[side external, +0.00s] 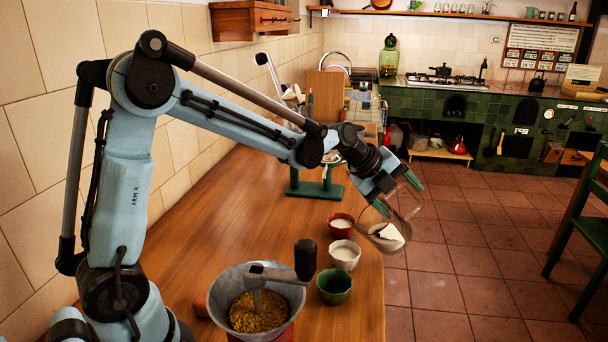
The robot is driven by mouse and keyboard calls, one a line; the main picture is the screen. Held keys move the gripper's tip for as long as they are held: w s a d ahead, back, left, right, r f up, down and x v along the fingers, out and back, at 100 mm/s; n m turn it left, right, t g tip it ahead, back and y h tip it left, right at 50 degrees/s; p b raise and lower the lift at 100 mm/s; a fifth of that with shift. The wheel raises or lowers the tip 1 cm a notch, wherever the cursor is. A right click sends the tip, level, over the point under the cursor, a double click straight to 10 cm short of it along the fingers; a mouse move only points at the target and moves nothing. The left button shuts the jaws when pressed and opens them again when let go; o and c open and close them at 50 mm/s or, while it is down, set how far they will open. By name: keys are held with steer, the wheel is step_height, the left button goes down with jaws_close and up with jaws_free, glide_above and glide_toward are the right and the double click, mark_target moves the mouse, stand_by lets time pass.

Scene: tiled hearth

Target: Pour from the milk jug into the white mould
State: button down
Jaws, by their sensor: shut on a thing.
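My gripper (398,194), with green fingers, is shut on the clear glass milk jug (408,212). The jug is tilted and has white milk low inside it. In the picture it appears at the table's right edge, up and to the right of the white mould (344,257). The white mould stands upright on the table, apart from the jug, and its inside looks whitish; I cannot tell how much milk is in it. No stream of milk shows between jug and mould.
A red mould (341,227) with white content stands behind the white one, and a green mould (334,289) in front. A grinder with a metal hopper (220,290) of yellow grains stands nearer. A green stand (316,190) is behind. The wooden table (225,215) is clear at mid-left.

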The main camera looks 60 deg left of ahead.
steer(key=d+r+m+g+y, duration=0.1)
steer(key=d+r+m+g, duration=0.2)
steer(key=d+g, duration=0.1)
steer(key=s+d+r+m+g+y, duration=0.1)
steer(key=d+r+m+g+y, duration=0.1)
steer(key=d, duration=0.5)
steer(key=shift+d+r+m+g, duration=0.3)
steer(key=shift+r+m+g, duration=0.15)
steer(key=shift+m+g, duration=0.6)
